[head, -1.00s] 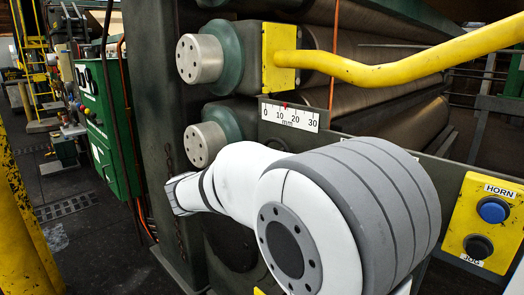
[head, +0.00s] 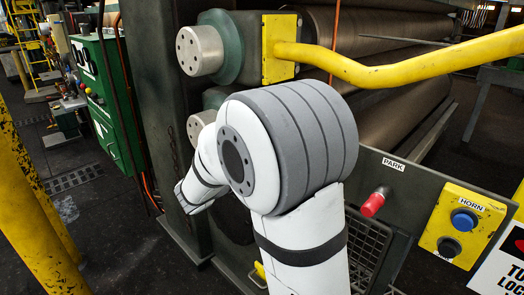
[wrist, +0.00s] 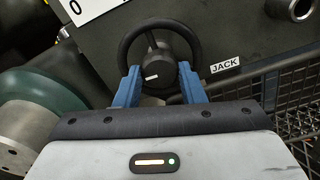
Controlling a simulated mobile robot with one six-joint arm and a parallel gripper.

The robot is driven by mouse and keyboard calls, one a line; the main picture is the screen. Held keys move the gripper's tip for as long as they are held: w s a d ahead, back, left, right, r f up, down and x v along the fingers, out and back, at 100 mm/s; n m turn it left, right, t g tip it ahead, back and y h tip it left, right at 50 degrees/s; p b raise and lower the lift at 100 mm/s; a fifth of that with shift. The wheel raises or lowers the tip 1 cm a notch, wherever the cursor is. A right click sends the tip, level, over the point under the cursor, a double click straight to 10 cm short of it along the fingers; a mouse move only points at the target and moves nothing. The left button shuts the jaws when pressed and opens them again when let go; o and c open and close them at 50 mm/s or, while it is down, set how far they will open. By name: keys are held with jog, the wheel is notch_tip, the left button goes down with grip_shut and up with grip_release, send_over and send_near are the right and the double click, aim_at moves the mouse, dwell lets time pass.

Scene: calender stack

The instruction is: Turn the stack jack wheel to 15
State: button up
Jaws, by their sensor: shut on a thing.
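The stack jack wheel (wrist: 197,45) shows in the wrist view as a black ring with a black hub (wrist: 158,76) that bears a short white mark. A JACK label (wrist: 225,65) is to its right. My gripper (wrist: 159,88) has its two blue fingers on either side of the hub, shut on the wheel. The white mm scale (wrist: 88,8) shows only in part at the upper left, with its 0; its pointer is out of sight. In the head view my arm hides the wheel, the gripper and the scale.
A yellow rail (head: 400,70) crosses above my arm. A red knob (head: 374,203) under a PARK label and a yellow HORN box (head: 462,225) are to the right. Roll ends (head: 200,50) stand out at the left. Wire mesh (wrist: 298,110) is right of the gripper.

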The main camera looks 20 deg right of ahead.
dwell(0.6)
jog(key=o, duration=1)
jog(key=shift+d, duration=0.1)
jog(key=v, duration=0.8)
jog(key=shift+d, duration=0.1)
